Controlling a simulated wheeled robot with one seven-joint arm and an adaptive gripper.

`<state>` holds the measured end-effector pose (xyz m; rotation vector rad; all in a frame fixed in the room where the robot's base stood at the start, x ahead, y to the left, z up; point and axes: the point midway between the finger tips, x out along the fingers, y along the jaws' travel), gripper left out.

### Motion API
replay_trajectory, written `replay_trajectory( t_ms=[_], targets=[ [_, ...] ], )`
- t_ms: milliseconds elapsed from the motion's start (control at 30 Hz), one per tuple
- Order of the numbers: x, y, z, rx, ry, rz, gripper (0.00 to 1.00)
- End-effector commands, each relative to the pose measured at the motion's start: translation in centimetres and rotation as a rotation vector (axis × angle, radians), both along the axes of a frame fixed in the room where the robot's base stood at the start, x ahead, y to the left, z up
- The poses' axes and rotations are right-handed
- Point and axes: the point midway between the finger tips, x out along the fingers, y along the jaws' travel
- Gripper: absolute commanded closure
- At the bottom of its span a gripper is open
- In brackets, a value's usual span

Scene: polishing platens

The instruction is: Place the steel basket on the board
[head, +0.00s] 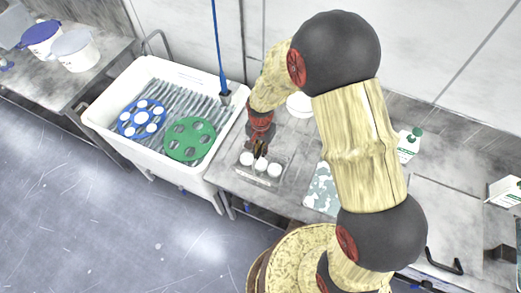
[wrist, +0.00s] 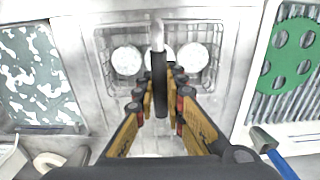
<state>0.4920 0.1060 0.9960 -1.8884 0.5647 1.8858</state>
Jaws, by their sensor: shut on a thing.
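The steel basket (head: 259,178) is a small wire basket holding several white round pieces, at the worktop's left end near the white sink. In the wrist view the basket (wrist: 103,77) has an upright handle with a dark grip (wrist: 160,85). My gripper (head: 262,149) is above the basket; in the wrist view its fingers (wrist: 160,98) are shut on the handle. I cannot tell whether the basket touches the worktop. The board (head: 321,190), mottled teal and white, lies to the right of the basket, partly hidden by my arm. It is at the left in the wrist view (wrist: 32,75).
A white sink (head: 98,118) at the left holds a blue disc (head: 128,130) and a green disc (head: 178,152). A blue-handled tool (head: 222,75) stands at its right edge. A carton (head: 409,147) stands right of my arm. Bare worktop separates basket and board.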

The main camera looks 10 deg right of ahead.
Motion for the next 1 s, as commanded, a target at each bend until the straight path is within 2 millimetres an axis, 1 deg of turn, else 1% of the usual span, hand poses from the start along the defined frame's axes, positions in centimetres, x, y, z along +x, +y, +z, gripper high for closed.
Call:
replay_trajectory(
  t_ms=[167, 200, 500, 833, 933, 1000],
  targets=[
    [0.1, 0.0, -0.3, 0.0, -0.001, 0.0, 1.0],
    [0.0, 0.0, -0.3, 0.0, 0.0, 0.0, 0.87],
    [0.0, 0.0, -0.3, -0.001, 0.001, 0.0, 0.7],
    [0.0, 0.0, 0.0, 0.0, 0.0, 0.0, 0.7],
    [0.1, 0.0, 0.9, 0.0, -0.001, 0.0, 0.7],
    [0.1, 0.0, 2.0, 0.001, -0.004, 0.0, 0.7]
  ],
)
